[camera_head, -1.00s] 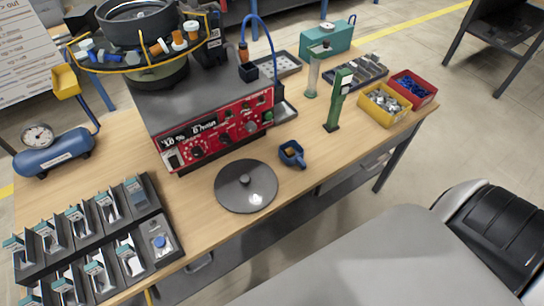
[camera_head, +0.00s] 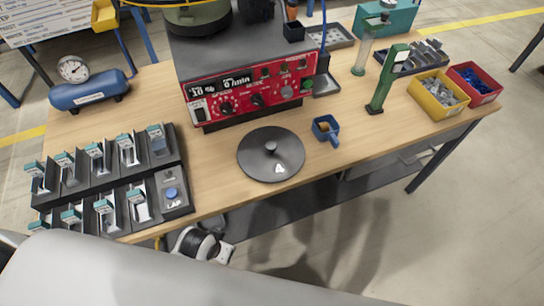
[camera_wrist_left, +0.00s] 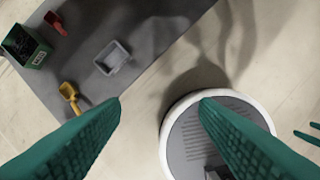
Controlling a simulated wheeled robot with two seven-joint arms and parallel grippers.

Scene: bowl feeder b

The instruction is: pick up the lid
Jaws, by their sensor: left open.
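The lid (camera_head: 270,155) is a flat dark grey disc with a small knob in its middle and a small pale mark near its front edge. It lies on the wooden table in front of the red control panel, with nothing touching it. My left gripper (camera_wrist_left: 160,103) shows in the left wrist view as two teal fingers, wide apart with nothing between them. The lid is not seen in that view. I cannot make out the left gripper's fingers in the head view, and I do not see my right gripper clearly in either view.
A blue cup-like holder (camera_head: 326,129) stands right of the lid, close to it. The red control box (camera_head: 250,92) stands behind. A black rack (camera_head: 175,190) is at left; a green stand (camera_head: 386,85) and yellow bin (camera_head: 438,96) are at right. Bare tabletop surrounds the lid.

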